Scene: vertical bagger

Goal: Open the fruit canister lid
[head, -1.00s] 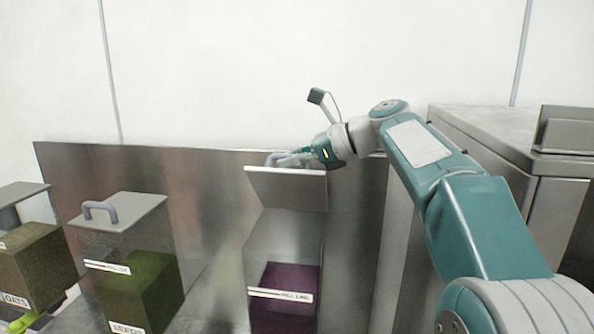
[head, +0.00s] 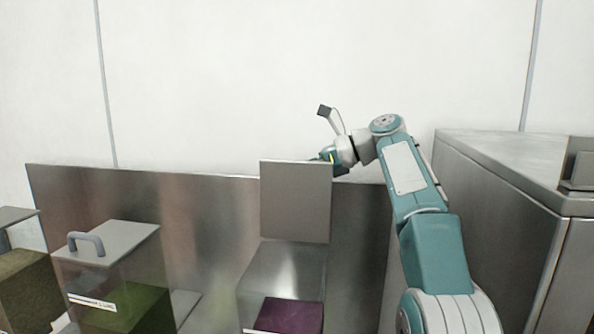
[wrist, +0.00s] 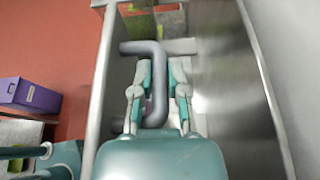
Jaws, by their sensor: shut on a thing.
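The fruit canister (head: 270,265) is a clear box with a purple fill (head: 288,316), in the lower middle of the head view. Its grey lid (head: 295,203) stands about upright at the back edge, and the top of the box is open. My gripper (wrist: 158,78) is shut on the lid's grey bent handle (wrist: 156,100) in the wrist view. In the head view my gripper (head: 327,157) is behind the lid's top right corner; the lid hides its fingers and the handle.
A canister with green fill (head: 125,308) and a closed, handled lid (head: 112,243) stands to the left, with a brown-filled one (head: 25,285) beyond. A metal panel (head: 205,215) rises behind. A steel cabinet (head: 500,220) is at the right. A purple bin (wrist: 28,95) stands on the red floor.

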